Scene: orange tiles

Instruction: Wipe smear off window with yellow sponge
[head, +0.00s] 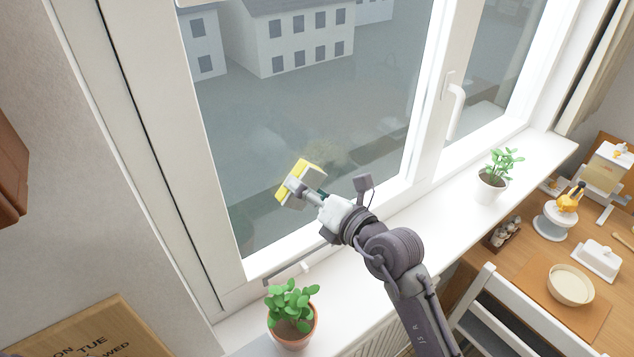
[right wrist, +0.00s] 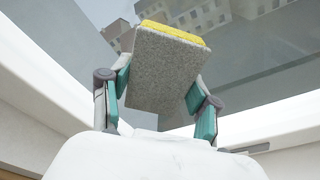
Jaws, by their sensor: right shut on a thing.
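The yellow sponge (head: 306,167) has a grey scouring side and is in front of the lower part of the window pane (head: 260,130). My right gripper (head: 298,187) is shut on it. In the right wrist view the sponge (right wrist: 165,68) sits between the two green-padded fingers of the right gripper (right wrist: 160,95), its grey face toward me and its yellow edge toward the glass. I cannot tell whether it touches the pane. A faint brownish patch (head: 328,152) shows just right of the sponge; I cannot tell if it is the smear. My left gripper is not in view.
A potted plant (head: 291,318) stands at the near end of the white sill (head: 412,222); another plant (head: 492,184) stands farther right. A window handle (head: 455,110) sticks out from the frame. A wooden table (head: 530,262) with a bowl (head: 571,284) and a white chair (head: 485,310) are at right.

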